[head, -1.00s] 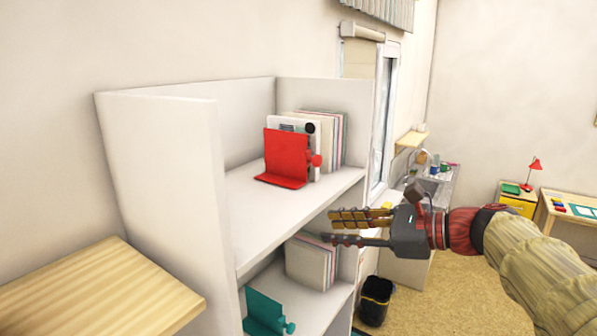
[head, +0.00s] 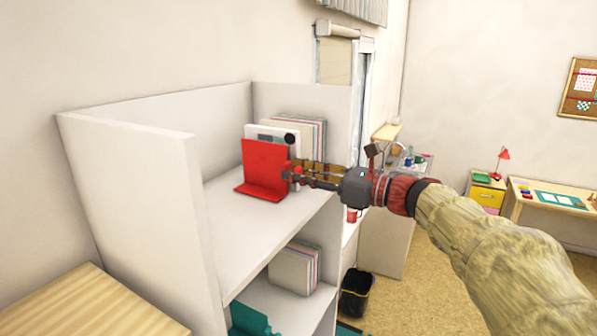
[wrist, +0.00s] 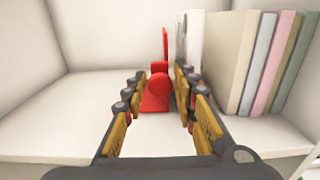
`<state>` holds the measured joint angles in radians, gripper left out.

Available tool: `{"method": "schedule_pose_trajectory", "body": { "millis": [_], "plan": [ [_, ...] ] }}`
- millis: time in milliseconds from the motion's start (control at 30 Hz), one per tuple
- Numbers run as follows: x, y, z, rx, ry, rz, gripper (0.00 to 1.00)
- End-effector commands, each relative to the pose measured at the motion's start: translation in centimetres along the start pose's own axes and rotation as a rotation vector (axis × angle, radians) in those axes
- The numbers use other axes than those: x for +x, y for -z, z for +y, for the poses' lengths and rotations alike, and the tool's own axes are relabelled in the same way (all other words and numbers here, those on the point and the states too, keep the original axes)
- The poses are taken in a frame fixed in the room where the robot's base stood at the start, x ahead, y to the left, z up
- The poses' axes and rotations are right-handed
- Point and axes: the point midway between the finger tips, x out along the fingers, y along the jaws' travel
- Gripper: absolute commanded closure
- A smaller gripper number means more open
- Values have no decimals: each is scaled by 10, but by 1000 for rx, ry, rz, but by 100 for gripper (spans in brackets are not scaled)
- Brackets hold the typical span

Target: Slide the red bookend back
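The red bookend (head: 264,168) stands upright on the upper shelf (head: 240,232), its flat foot on the board, beside a row of upright books (head: 298,130). Its round red knob (wrist: 159,84) faces me in the wrist view. My gripper (head: 290,172) reaches in from the right at the bookend's near edge. In the wrist view my gripper (wrist: 160,95) is open, with one finger on each side of the knob. I cannot tell whether the fingers touch it.
The books (wrist: 260,60) stand close to the right of my fingers in the wrist view. The shelf left of the bookend is bare. Below are more books (head: 295,268) and a teal bookend (head: 250,320). A wooden board (head: 80,305) is at the lower left.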

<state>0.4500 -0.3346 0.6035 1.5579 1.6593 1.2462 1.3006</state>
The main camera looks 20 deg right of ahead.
Motion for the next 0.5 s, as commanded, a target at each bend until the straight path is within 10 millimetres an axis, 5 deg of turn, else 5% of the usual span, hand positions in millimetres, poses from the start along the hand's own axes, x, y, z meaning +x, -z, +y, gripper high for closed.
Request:
{"method": "schedule_pose_trajectory", "body": {
  "millis": [267, 500],
  "plan": [
    [1, 0, 0, 0, 0, 0, 73],
    [1, 0, 0, 0, 0, 0, 86]
  ]
}}
